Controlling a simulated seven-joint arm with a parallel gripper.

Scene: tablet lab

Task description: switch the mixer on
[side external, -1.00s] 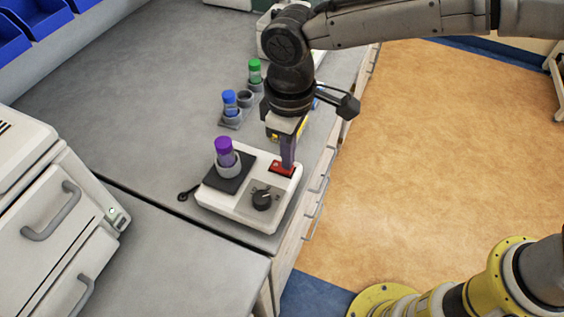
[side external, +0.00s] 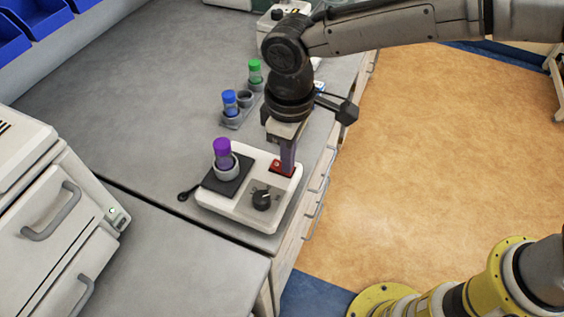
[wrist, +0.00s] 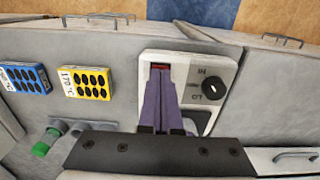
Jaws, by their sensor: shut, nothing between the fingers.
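The mixer (side external: 235,210) is a white box on the grey bench with a dark pad and a black knob (side external: 262,201). A purple-capped vial (side external: 222,153) sits in the grey cup on the pad, leaning slightly. My gripper (side external: 286,169) is shut and empty, pointing down with its fingertips at the red switch (side external: 276,165) at the mixer's far right corner. In the wrist view the shut fingers (wrist: 160,74) cover most of the switch (wrist: 160,66), leaving a red strip beyond the tips. Whether they touch it is unclear. The knob (wrist: 212,88) is beside them.
A blue-capped vial (side external: 230,102) and a green-capped vial (side external: 255,72) stand in a grey rack behind the mixer. Blue (wrist: 24,78) and yellow (wrist: 87,84) blocks show in the wrist view. A white drawer cabinet (side external: 45,205) stands left. Bench left of the mixer is mostly clear.

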